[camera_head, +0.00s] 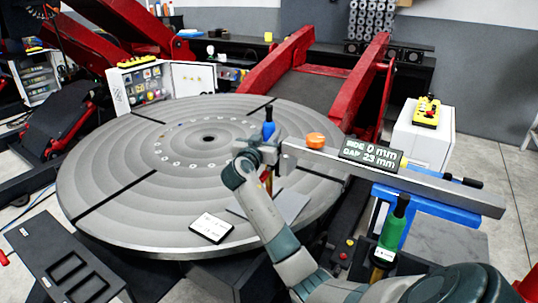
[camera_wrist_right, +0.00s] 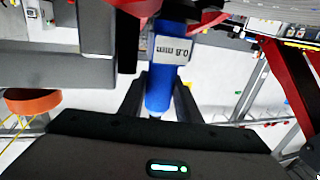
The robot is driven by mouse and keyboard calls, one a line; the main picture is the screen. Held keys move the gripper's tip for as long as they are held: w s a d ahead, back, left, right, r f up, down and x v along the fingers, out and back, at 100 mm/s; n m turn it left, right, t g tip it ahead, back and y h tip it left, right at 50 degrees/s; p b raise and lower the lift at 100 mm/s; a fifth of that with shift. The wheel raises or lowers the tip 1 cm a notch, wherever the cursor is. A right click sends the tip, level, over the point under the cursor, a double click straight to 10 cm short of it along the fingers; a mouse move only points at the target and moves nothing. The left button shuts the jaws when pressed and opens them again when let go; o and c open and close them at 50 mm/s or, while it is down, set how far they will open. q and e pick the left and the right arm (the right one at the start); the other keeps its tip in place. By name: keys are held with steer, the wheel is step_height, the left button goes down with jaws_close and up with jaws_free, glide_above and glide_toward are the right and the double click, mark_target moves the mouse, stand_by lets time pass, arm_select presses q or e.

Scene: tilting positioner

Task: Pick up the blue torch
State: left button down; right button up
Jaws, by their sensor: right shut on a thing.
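The blue torch (camera_head: 268,131) stands roughly upright in the head view, over the right part of the round grey turntable (camera_head: 110,190). My right gripper (camera_head: 266,150) is shut on it, and its wrist hides part of the torch. My left gripper is not in view.
A long grey bar (camera_head: 450,190) with an orange knob (camera_head: 315,140) and a gap display (camera_head: 371,153) runs right of the gripper. A green torch (camera_head: 391,238) stands near my right arm. A white card (camera_head: 211,228) lies on the turntable, whose left side is clear.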

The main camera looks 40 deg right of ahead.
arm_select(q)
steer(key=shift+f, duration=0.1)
arm_select(e)
steer(key=shift+r, duration=0.3)
